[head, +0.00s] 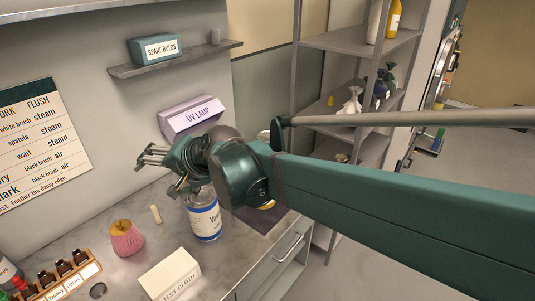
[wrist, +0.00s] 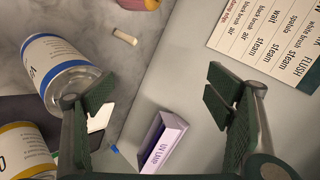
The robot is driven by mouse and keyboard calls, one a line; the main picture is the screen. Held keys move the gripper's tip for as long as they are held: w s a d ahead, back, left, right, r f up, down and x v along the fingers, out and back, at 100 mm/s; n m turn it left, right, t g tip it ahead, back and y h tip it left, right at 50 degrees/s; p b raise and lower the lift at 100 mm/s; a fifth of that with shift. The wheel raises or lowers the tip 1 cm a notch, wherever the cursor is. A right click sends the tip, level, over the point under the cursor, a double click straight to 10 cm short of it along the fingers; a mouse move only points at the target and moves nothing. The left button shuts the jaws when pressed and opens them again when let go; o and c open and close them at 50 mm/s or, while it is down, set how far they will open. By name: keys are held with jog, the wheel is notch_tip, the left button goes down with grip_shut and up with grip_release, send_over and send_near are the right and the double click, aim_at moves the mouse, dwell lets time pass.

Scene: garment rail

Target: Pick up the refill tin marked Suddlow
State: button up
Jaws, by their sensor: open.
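I cannot read the name Suddlow on anything in view. A clear container with a blue-banded white label (head: 204,222) stands upright on the counter; its label seems to begin "Va". It also shows at the left of the wrist view (wrist: 62,72). A container with a yellow-banded label (wrist: 24,150) is cut off at the lower left of the wrist view; in the head view it is mostly hidden behind my arm. My gripper (head: 150,157) is open and empty, above the counter near the wall. Its spread fingers also show in the wrist view (wrist: 160,100).
A UV lamp box (head: 193,117) is on the wall near my gripper. A shelf (head: 170,61) holds a spare bulbs box (head: 156,49).

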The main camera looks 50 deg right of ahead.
jog(key=w+d+r+m+t+h, duration=0.1)
jog(key=w+d+m+t+h, duration=0.15)
jog(key=d+m, duration=0.7)
jog(key=w+d+m+t+h, duration=0.15)
jog(key=w+d+m, duration=0.3)
jog(key=d, duration=0.95)
jog(key=s+d+f+m+h, duration=0.1)
jog(key=s+d+m+h, duration=0.1)
jog(key=d+m, duration=0.3)
jog(key=s+d+f+m+t+h, duration=0.1)
jog(key=s+d+m, duration=0.3)
jog(key=d, duration=0.7)
jog(key=s+d+f+m+h+b, duration=0.1)
jog(key=s+d+m+h, duration=0.1)
jog(key=d+m, duration=0.3)
jog(key=shift+s+d+m+t+h, duration=0.15)
jog(key=shift+s+d+t, duration=0.1)
jog(key=shift+d, duration=0.55)
jog(key=shift+s+d+m+t+h, duration=0.15)
jog(key=shift+s+d, duration=0.1)
jog(key=shift+d, duration=0.5)
jog(key=shift+f, duration=2.3)
jog(key=shift+f, duration=0.1)
notch_tip(320, 180, down, 6)
jog(key=b, duration=0.2)
